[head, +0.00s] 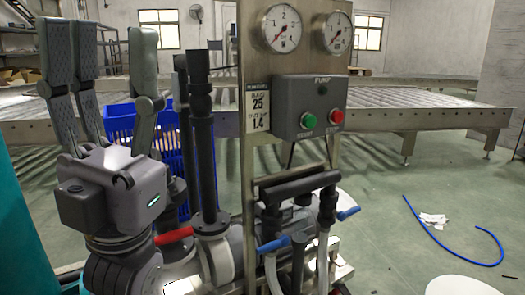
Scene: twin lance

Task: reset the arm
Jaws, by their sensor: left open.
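My left gripper (105,38) is raised at the left, with its grey fingers pointing up. The fingers are spread apart and nothing shows between them. The gripper body and wrist are just left of the pump stand (248,90) and nearer to the camera. The fingers stand clear of the pump stand. My right gripper is not in view.
The pump stand carries two gauges (283,28) and a control box (310,107) with green and red buttons. Dark upright lances (204,140) and a red-handled valve (174,236) are close to my left wrist. A blue crate (120,125) is behind. A blue hose (432,236) lies on the floor at right.

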